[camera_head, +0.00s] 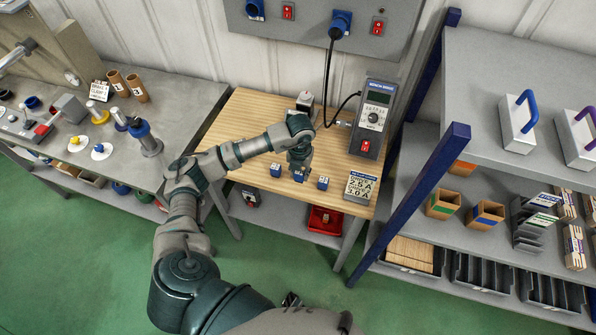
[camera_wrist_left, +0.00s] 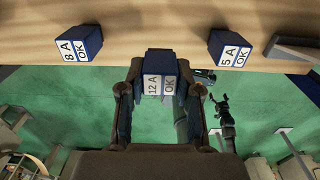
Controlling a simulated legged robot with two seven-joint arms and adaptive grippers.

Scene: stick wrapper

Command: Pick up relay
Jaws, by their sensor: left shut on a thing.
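My left gripper (camera_head: 299,166) reaches over the wooden bench and is shut on a blue relay (camera_head: 299,176). In the left wrist view this relay (camera_wrist_left: 159,76) sits between both fingers, its white label reading "12 A OK". I cannot tell whether it touches the bench. Two more blue relays stand apart on the bench, one to the left (camera_head: 276,170) and one to the right (camera_head: 322,183). The left wrist view shows them labelled "8 A OK" (camera_wrist_left: 83,44) and "5 A OK" (camera_wrist_left: 229,49). My right gripper (camera_head: 291,300) is small and dark at the bottom; its jaw state is unclear.
A sign (camera_head: 359,187) reading 2.5 A and 3.0 A stands at the bench's right front. A grey meter box (camera_head: 375,118) with a black cable stands behind it. A blue-posted shelf (camera_head: 480,90) rises at right. A grey workbench (camera_head: 180,95) with tools is at left.

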